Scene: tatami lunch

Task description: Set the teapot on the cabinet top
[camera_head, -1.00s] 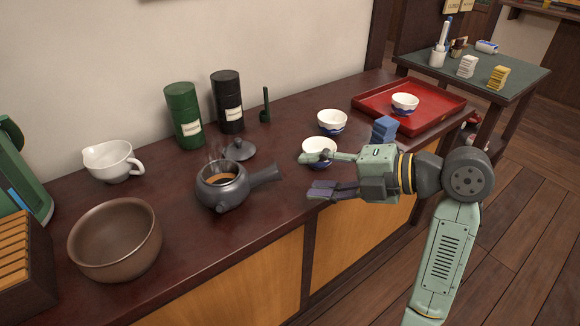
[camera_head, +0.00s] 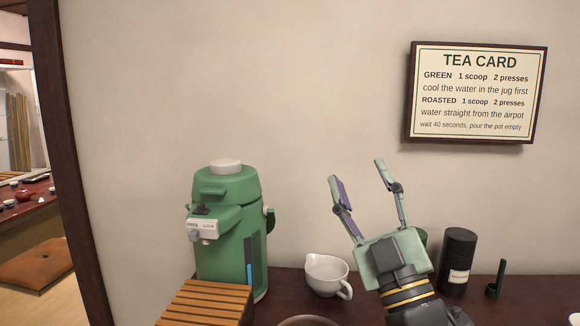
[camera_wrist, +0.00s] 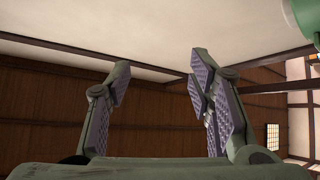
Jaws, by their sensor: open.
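My gripper (camera_head: 357,171) is open and empty, with its two fingers spread and pointing up in front of the pale wall. It is above the cabinet top (camera_head: 525,303), a dark red-brown surface along the bottom of the head view. The wrist view also shows the fingers (camera_wrist: 160,64) apart with nothing between them.
A green airpot (camera_head: 228,235) and a slatted wooden box (camera_head: 205,303) stand at the left. A white jug (camera_head: 327,275), a bowl rim (camera_head: 308,321), a black canister (camera_head: 458,262) and a green scoop (camera_head: 496,280) are near my arm. A tea card (camera_head: 478,92) hangs above.

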